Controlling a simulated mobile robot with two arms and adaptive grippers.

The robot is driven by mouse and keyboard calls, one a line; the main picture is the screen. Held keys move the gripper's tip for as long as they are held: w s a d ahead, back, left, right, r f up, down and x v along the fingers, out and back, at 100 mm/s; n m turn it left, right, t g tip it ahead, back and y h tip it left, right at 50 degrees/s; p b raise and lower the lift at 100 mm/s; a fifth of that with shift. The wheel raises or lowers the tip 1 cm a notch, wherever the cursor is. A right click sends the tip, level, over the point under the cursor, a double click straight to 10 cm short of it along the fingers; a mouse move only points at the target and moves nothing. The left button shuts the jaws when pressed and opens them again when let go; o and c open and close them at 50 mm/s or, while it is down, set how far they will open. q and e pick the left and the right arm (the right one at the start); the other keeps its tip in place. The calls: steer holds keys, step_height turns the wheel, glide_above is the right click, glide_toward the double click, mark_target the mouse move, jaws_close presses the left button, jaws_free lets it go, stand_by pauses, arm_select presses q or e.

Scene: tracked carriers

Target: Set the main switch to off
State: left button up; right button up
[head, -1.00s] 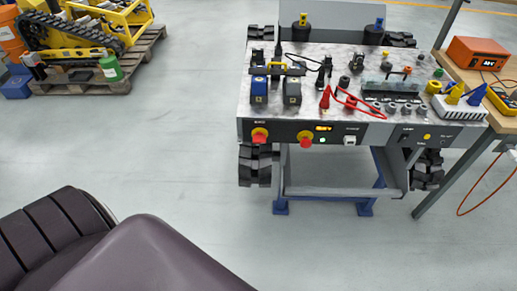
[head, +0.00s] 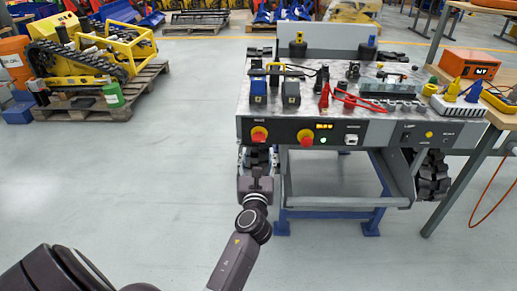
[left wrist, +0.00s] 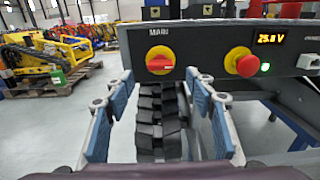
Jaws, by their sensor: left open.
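The main switch (head: 259,134) is a red knob on a round yellow plate at the left end of the carrier's dark front panel. In the left wrist view the main switch (left wrist: 160,62) sits under the label "MAIN". Its red handle seems to lie about level; I cannot read any position marks. My left gripper (head: 258,166) is just below and in front of the switch. In the left wrist view the left gripper (left wrist: 158,84) is open and empty, its blue-padded fingers spread either side below the knob, apart from it. My right gripper is not in view.
A red mushroom button (left wrist: 240,62) on yellow is right of the switch, beside a lit display (left wrist: 271,39) and green lamp (left wrist: 265,68). A black track (left wrist: 158,120) is below the switch. A bench (head: 462,78) stands at right.

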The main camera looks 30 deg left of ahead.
mark_target(259, 140)
arm_select(q)
steer(key=b+x, duration=0.1)
steer(key=x, duration=0.5)
steer(key=shift+w, duration=0.15)
steer(key=shift+w+a, duration=0.35)
steer(key=shift+w, duration=0.15)
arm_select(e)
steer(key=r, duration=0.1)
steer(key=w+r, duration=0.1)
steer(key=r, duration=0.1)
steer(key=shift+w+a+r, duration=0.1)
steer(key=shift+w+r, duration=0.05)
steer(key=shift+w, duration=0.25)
arm_select(q)
steer(key=c, duration=1.2)
steer(key=shift+o, duration=0.2)
